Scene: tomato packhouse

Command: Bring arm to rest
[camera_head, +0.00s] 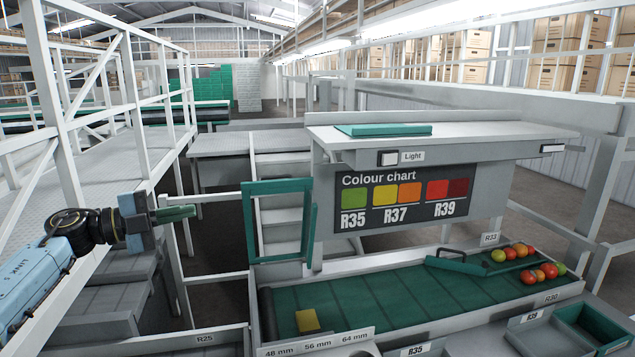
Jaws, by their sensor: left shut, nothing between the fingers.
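My left gripper (176,214) shows at the left of the head view, on an arm that comes in from the left edge. Its green fingers are shut together with nothing between them and point to the right. It hangs in the air left of the green frame (248,222), apart from it, near the white railing. My right gripper is not in view.
A green belt (390,297) holds a yellow block (307,320) and several tomatoes (547,271) at its right end. A colour chart (404,198) hangs below a grey shelf (480,131). White railings (133,85) stand close around my left arm.

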